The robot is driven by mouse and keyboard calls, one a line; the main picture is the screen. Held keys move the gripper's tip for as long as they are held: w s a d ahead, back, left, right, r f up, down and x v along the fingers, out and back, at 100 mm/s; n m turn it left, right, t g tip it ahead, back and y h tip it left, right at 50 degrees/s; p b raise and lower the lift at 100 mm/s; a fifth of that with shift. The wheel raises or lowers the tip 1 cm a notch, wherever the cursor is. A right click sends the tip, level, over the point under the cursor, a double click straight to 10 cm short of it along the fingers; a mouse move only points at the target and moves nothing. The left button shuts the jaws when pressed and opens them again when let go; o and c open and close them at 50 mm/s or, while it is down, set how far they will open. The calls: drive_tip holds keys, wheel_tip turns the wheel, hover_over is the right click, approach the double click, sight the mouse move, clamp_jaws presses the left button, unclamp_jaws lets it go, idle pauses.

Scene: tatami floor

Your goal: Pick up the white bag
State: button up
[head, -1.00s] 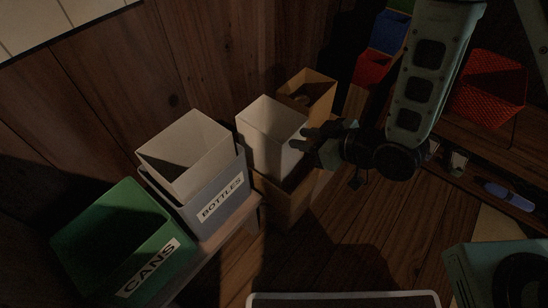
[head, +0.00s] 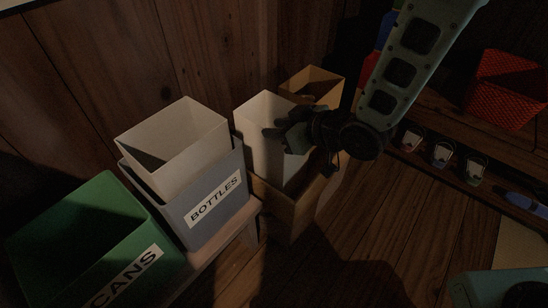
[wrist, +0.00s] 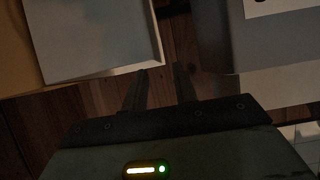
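Two white open-topped box-like things could be the white bag, and I cannot tell which is meant. One (head: 258,118) stands upright in a wooden crate at the middle; the other (head: 172,132) sits in the grey bin at left. My gripper (head: 274,134) is in front of the middle one and hides part of it; contact cannot be told. In the wrist view my gripper (wrist: 161,72) is open, its two dark fingers apart with nothing between them. A white-rimmed thing (wrist: 100,35) is left of the fingers and a grey labelled bin (wrist: 270,45) is right of them.
The grey BOTTLES bin (head: 216,205) and green CANS bin (head: 75,220) stand on a low bench at left. The wooden crate (head: 288,205) is beside them. A brown box (head: 318,84) stands behind. A red basket (head: 508,90) is at right. Floor at lower middle is clear.

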drive_tip(key=b+x, duration=0.3)
drive_tip(key=x, duration=0.1)
drive_tip(key=shift+a+f, duration=0.25)
drive_tip(key=shift+f, duration=0.15)
drive_tip(key=shift+w+a+f, duration=0.1)
drive_tip(key=shift+w+a, duration=0.2)
drive_tip(key=shift+w, duration=0.05)
clamp_jaws()
